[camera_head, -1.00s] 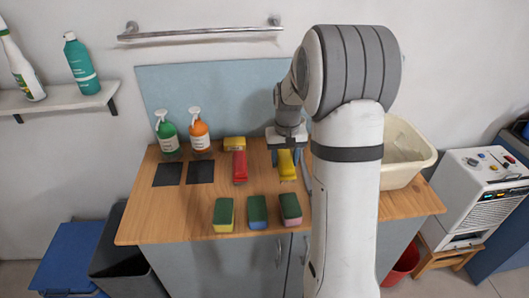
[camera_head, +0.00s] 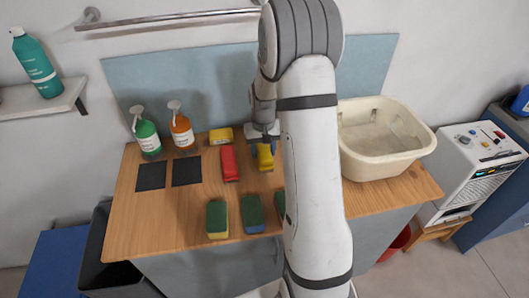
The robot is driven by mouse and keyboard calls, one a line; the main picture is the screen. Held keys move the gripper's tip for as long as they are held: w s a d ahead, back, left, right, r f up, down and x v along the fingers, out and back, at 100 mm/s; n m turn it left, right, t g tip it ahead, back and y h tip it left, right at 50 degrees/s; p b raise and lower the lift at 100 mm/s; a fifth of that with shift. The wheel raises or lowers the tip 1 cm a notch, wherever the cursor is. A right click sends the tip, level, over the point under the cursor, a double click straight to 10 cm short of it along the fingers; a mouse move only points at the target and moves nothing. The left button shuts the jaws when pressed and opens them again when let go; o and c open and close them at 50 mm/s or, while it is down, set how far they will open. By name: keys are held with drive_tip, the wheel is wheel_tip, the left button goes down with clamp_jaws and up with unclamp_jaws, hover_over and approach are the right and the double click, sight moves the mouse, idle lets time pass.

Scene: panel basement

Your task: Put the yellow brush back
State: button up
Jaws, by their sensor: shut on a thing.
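The yellow brush (camera_head: 265,158) is on the wooden counter (camera_head: 190,218), just right of a red brush (camera_head: 229,163). My gripper (camera_head: 264,143) points down over the yellow brush and is shut on it. The brush's far end is hidden by the gripper. I cannot tell whether the brush touches the counter or is slightly above it.
A yellow block (camera_head: 221,136) lies behind the red brush. Green-topped sponges (camera_head: 217,219) line the front. Green (camera_head: 146,136) and orange (camera_head: 182,131) spray bottles stand left, behind two dark pads (camera_head: 187,171). A cream basin (camera_head: 384,140) is on the right.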

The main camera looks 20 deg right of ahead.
sight(263, 149)
drive_tip(key=shift+f, duration=1.05)
drive_tip(key=shift+f, duration=0.2)
drive_tip(key=o, duration=0.9)
drive_tip(key=shift+o, duration=0.2)
drive_tip(key=shift+r, duration=0.15)
wheel_tip(263, 149, up, 12)
drive_tip(key=shift+f+b, duration=0.1)
drive_tip(key=shift+b, duration=0.75)
drive_tip(key=s+a+r+n+t, duration=0.1)
drive_tip(key=s+a+r, duration=0.5)
drive_tip(key=s+r, duration=0.25)
drive_tip(key=s+a+t, duration=0.1)
drive_tip(key=s+a, duration=0.1)
drive_tip(key=s, duration=0.6)
drive_tip(key=s+a+n+t, duration=0.1)
drive_tip(key=s+a, duration=0.1)
drive_tip(key=s, duration=0.6)
drive_tip(key=shift+a+r, duration=0.3)
drive_tip(key=shift+a, duration=0.05)
